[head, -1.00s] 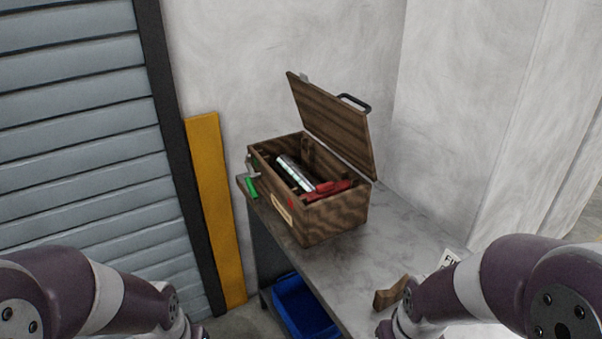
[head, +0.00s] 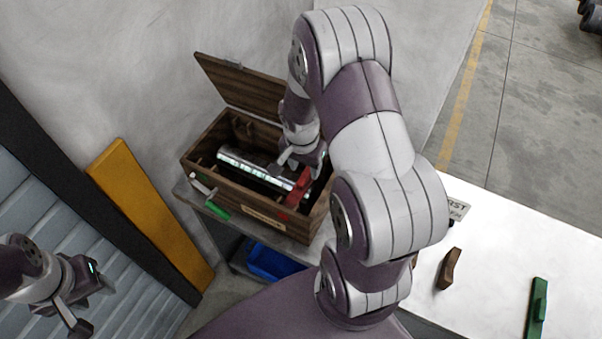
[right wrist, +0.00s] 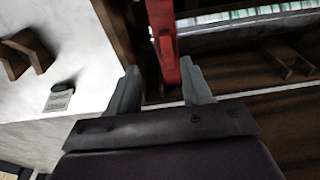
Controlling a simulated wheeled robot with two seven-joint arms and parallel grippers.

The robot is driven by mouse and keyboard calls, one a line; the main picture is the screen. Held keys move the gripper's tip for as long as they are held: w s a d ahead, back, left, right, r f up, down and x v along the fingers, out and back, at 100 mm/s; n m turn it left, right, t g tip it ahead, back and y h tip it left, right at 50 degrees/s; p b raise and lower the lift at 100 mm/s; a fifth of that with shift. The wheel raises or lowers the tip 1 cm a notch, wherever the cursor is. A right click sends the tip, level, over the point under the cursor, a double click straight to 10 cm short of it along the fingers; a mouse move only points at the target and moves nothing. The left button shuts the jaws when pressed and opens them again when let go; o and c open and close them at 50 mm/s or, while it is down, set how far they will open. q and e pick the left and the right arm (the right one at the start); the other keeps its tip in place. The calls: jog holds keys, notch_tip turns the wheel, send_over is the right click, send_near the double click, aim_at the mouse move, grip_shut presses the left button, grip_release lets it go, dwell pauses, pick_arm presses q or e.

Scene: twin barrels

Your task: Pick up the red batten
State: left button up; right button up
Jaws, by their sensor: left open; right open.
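The red batten (head: 299,188) lies in the open wooden toolbox (head: 230,195), at its right end. In the right wrist view the red batten (right wrist: 166,45) runs down from the top, its near end between the two fingertips. My right gripper (head: 303,160) is over the box, open around the batten, and it also shows in the right wrist view (right wrist: 160,82). The right arm hides part of the box's right side. My left gripper (head: 88,298) is open and empty at the lower left, far from the box.
A shiny silver tube (head: 255,169) lies in the box beside the batten. A green-handled tool (head: 214,208) hangs at its front. The raised lid (head: 240,85) stands behind. A brown wooden piece (head: 449,268) and a green piece (head: 537,308) lie on the white table. A blue bin (head: 270,262) is below.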

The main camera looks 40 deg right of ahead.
aim_at(303, 173)
jog(key=shift+d+f+p, duration=0.2)
jog(key=shift+d+f, duration=0.05)
jog(key=shift+f, duration=0.3)
jog(key=shift+d+f+p, duration=0.2)
jog(key=shift+d+f, duration=0.05)
jog(key=shift+f, duration=0.3)
jog(key=w+f, duration=0.2)
jog(key=f, duration=0.3)
jog(key=shift+w+d+p, duration=0.2)
jog(key=shift+w+p, duration=0.15)
jog(key=shift+w, duration=0.05)
jog(key=shift+s+a+r, duration=0.2)
jog(key=shift+s+a, duration=0.05)
jog(key=shift+s, duration=0.35)
jog(key=shift+s+r, duration=0.1)
jog(key=shift+s, duration=0.1)
jog(key=shift+c, duration=0.9)
jog(key=c, duration=0.6)
jog(key=shift+w+f, duration=0.2)
jog(key=shift+w, duration=0.15)
grip_shut()
pick_arm(q)
jog(key=shift+w+d+r, duration=0.3)
jog(key=shift+w+r, duration=0.3)
jog(key=shift+r, duration=0.05)
pick_arm(e)
jog(key=shift+s, duration=0.1)
